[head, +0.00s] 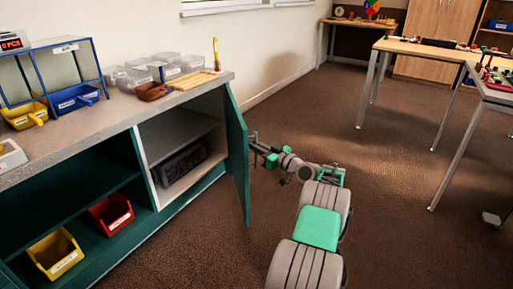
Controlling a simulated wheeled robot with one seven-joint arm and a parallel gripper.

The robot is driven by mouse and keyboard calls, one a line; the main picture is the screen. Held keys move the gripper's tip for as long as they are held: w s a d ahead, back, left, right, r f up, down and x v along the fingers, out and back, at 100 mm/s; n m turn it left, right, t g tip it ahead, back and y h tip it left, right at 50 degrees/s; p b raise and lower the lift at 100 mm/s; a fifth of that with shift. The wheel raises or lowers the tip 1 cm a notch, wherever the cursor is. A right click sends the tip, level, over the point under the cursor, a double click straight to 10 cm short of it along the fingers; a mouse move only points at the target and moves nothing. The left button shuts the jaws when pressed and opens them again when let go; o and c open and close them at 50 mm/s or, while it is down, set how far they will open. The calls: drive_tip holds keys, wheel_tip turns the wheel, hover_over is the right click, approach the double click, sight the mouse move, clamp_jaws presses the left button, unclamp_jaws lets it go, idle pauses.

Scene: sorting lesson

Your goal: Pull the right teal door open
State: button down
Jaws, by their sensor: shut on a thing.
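The right teal door (238,160) stands open at the right end of the low cabinet, swung out from the front and seen at a steep angle. The compartment behind it is in view, with a grey shelf and a dark crate (180,161) inside. My gripper (254,144) is on the far right side of the door, against its outer face and near its free edge. It is shut on the door's handle side; the handle itself is too small and partly hidden to make out.
The cabinet top (120,105) holds clear boxes, a brown basket (151,91) and a wooden tray (194,79). A yellow bin (55,253) and a red bin (111,213) sit in the open left compartment. Tables stand at right; carpet around my arm is clear.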

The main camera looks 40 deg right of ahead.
drive_tip(key=c, duration=1.5)
unclamp_jaws()
drive_tip(key=shift+d, duration=0.1)
drive_tip(key=s+p, duration=0.1)
drive_tip(key=s, duration=0.3)
drive_tip(key=s+p, duration=0.1)
drive_tip(key=s, duration=0.2)
drive_tip(key=shift+s+d+p, duration=0.2)
drive_tip(key=shift+s+p, duration=0.2)
drive_tip(key=shift+c, duration=0.5)
